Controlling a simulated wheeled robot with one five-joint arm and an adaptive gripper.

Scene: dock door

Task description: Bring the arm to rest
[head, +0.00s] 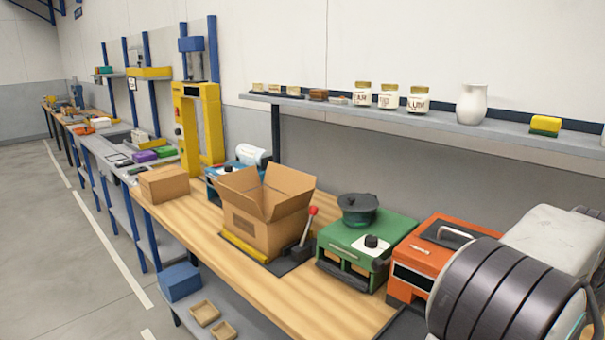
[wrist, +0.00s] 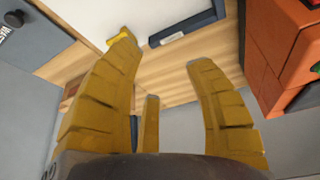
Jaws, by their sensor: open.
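My gripper (wrist: 168,85) shows in the wrist view with its yellow fingers spread apart and nothing between them. Behind the fingers lie the wooden bench top and its front edge. In the head view my dark, ribbed arm fills the lower right corner, in front of the orange box; the gripper itself does not show there.
A shelf (head: 450,123) with jars runs above. The floor at left is clear.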

